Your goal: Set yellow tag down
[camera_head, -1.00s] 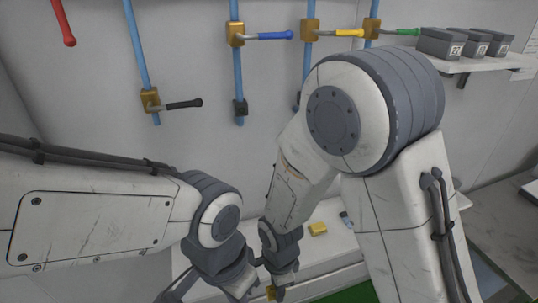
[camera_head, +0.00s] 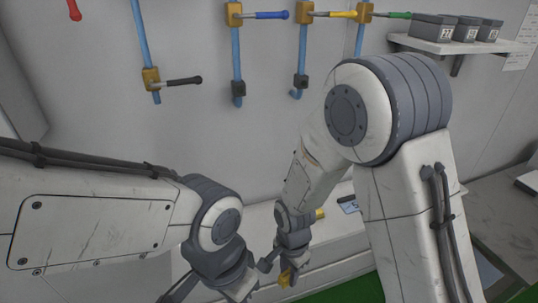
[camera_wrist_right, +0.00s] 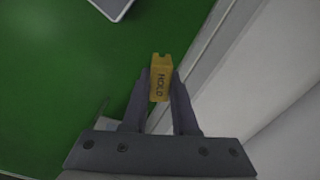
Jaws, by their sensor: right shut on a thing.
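The yellow tag (camera_wrist_right: 159,82) shows in the right wrist view with dark lettering that reads HOLD. My right gripper (camera_wrist_right: 160,76) is shut on it, with one finger on each side. In the head view the tag (camera_head: 286,278) is a small yellow piece at the tip of my right gripper (camera_head: 287,270), low in front of the white ledge. My left gripper (camera_head: 218,288) is at the bottom of the head view, and its fingertips are cut off by the frame edge.
A second yellow piece (camera_head: 320,213) lies on the white ledge (camera_head: 335,227), partly behind my right wrist. A blue-and-dark item (camera_head: 348,204) lies beside it. Green floor (camera_wrist_right: 70,80) is below. Blue pipes with coloured valve handles (camera_head: 271,15) line the wall.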

